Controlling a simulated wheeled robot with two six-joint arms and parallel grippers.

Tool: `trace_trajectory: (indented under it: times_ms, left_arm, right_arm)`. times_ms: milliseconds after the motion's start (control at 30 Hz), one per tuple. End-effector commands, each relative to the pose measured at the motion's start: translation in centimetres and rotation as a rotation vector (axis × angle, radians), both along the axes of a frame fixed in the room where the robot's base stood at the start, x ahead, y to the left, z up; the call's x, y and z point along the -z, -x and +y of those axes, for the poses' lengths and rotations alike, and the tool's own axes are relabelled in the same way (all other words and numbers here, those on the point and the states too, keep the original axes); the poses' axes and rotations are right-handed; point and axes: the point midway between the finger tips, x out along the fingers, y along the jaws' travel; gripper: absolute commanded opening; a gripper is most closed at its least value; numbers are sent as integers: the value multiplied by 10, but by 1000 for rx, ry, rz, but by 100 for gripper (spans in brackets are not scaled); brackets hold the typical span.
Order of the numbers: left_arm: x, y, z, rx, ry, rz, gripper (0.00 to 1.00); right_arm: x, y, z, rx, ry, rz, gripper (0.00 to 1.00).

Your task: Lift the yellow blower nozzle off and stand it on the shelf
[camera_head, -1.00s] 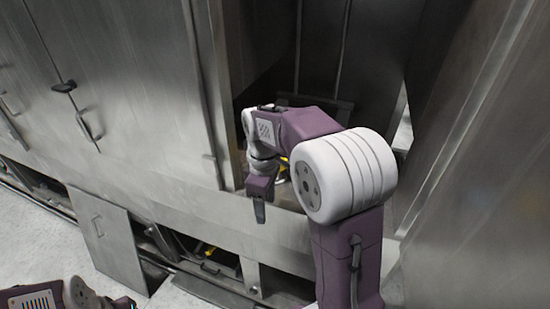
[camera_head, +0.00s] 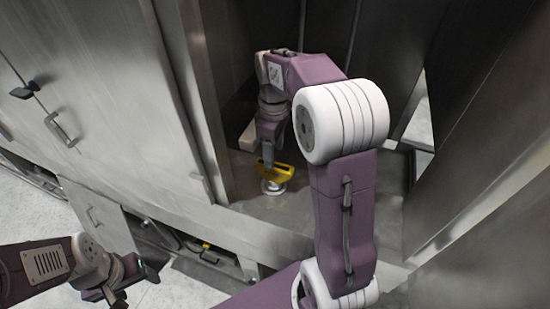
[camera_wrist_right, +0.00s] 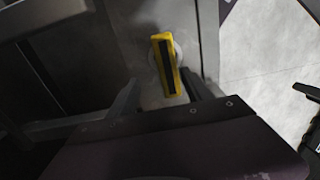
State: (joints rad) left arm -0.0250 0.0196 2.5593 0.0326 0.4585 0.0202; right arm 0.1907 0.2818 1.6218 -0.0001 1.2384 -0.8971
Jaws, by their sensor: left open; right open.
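The yellow blower nozzle (camera_head: 283,172) sits on a round white base (camera_head: 273,187) on the metal floor of the cabinet recess. In the right wrist view the nozzle (camera_wrist_right: 164,62) is a yellow block with a dark slot along it. My right gripper (camera_head: 268,154) is just above the nozzle, partly hiding it. In the right wrist view its open fingers (camera_wrist_right: 160,95) stand apart on either side of the line to the nozzle; I cannot tell whether they touch it. My left gripper (camera_head: 122,287) is open and empty, low at the left. I cannot tell which surface is the shelf.
Steel cabinet doors with handles (camera_head: 60,128) fill the left. A tall steel panel (camera_head: 490,150) closes the right. A pale block (camera_head: 247,136) lies in the recess left of my right gripper. The recess floor (camera_head: 245,205) is bare at the front.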

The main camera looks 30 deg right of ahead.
Motion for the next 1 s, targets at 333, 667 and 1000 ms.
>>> trace_trajectory:
  times_ms: [333,667,1000]
  left_arm:
    - [-9,0,0,0,0,1,65]
    - [-26,0,0,0,0,0,65]
    - [-25,0,0,0,0,1,65]
  right_arm:
    - [34,1,1,0,-1,2,58]
    - [67,4,2,0,-1,8,58]
    - [91,2,2,0,0,0,58]
